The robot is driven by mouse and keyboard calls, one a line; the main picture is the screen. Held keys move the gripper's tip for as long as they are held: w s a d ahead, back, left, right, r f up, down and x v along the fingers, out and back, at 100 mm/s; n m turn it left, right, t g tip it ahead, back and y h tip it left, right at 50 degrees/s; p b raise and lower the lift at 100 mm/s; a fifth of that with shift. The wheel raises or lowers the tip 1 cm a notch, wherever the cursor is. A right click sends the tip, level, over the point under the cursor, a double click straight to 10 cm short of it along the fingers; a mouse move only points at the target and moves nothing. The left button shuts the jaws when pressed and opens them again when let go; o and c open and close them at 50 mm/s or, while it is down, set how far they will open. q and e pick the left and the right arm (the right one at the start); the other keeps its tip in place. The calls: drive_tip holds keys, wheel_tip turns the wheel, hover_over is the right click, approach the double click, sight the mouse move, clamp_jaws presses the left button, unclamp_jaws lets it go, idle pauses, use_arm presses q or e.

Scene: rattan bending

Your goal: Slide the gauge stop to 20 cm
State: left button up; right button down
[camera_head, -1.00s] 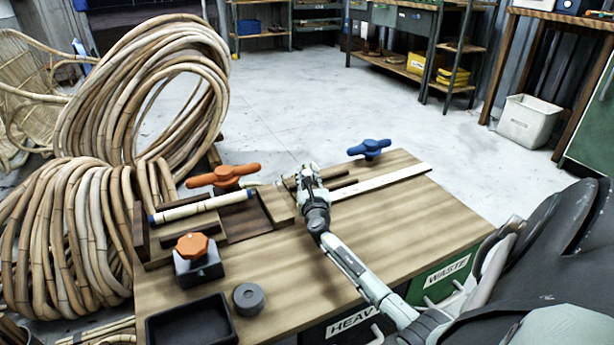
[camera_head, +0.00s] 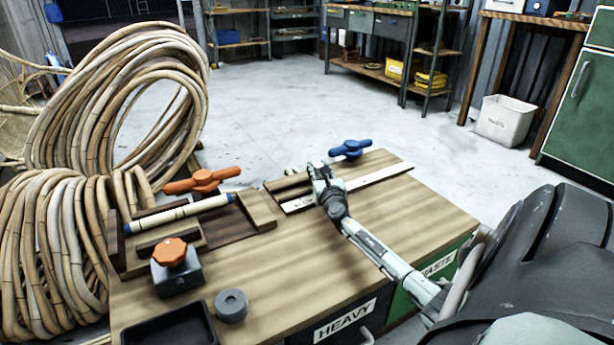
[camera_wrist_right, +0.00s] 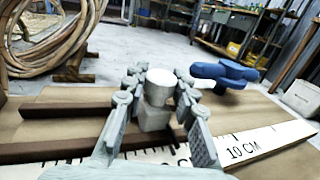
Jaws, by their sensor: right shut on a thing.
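The gauge stop (camera_wrist_right: 157,98) is a pale round knob on a small block, seen between the fingers in the right wrist view. My right gripper (camera_wrist_right: 158,100) is shut on the knob. In the head view this gripper (camera_head: 319,172) is over the ruler and hides the stop. The white ruler (camera_head: 372,179) lies on the bench and shows on both sides of the gripper. In the wrist view the ruler (camera_wrist_right: 270,139) carries a "10 CM" label to the right of the stop. The stop's exact reading is hidden. My left gripper is not in view.
A blue handle (camera_head: 350,149) stands just beyond the ruler. The front middle is clear.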

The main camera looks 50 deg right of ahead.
drive_tip(key=c, duration=1.2)
unclamp_jaws()
drive_tip(key=shift+s+a, duration=0.1)
drive_tip(key=v, duration=1.1)
drive_tip(key=shift+s+a, duration=0.2)
drive_tip(key=shift+s, duration=0.15)
